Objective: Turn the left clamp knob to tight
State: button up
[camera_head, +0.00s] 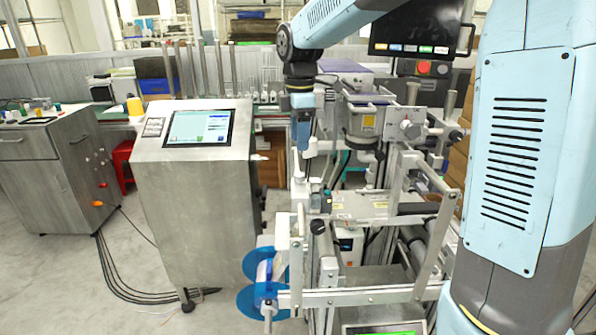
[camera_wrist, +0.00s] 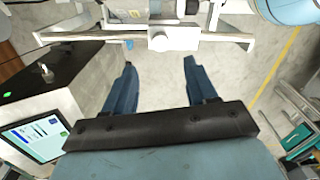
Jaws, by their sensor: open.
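My gripper (camera_head: 303,146) points down above the left part of the labelling machine's frame. In the wrist view its two blue fingers (camera_wrist: 160,68) are apart with nothing between them, and grey floor shows beyond. A round black knob (camera_head: 318,227) sits on the machine's left side, below my gripper and apart from it. More black knobs show at the right, one high (camera_head: 456,135) and one lower (camera_head: 451,193). I cannot tell for sure which is the left clamp knob, or how tight any is.
Blue reel discs (camera_head: 252,302) hang at the machine's lower left. A metal console (camera_head: 196,215) with a screen stands left of the machine; its screen also shows in the wrist view (camera_wrist: 37,136). Pale machine bars (camera_wrist: 205,38) cross the top of the wrist view. Open floor lies at the front left.

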aim_at(299, 174)
notch_tip(299, 174, down, 10)
dwell(0.5)
jog(key=c, duration=1)
jog(key=shift+a, duration=0.15)
jog(key=shift+c, duration=0.3)
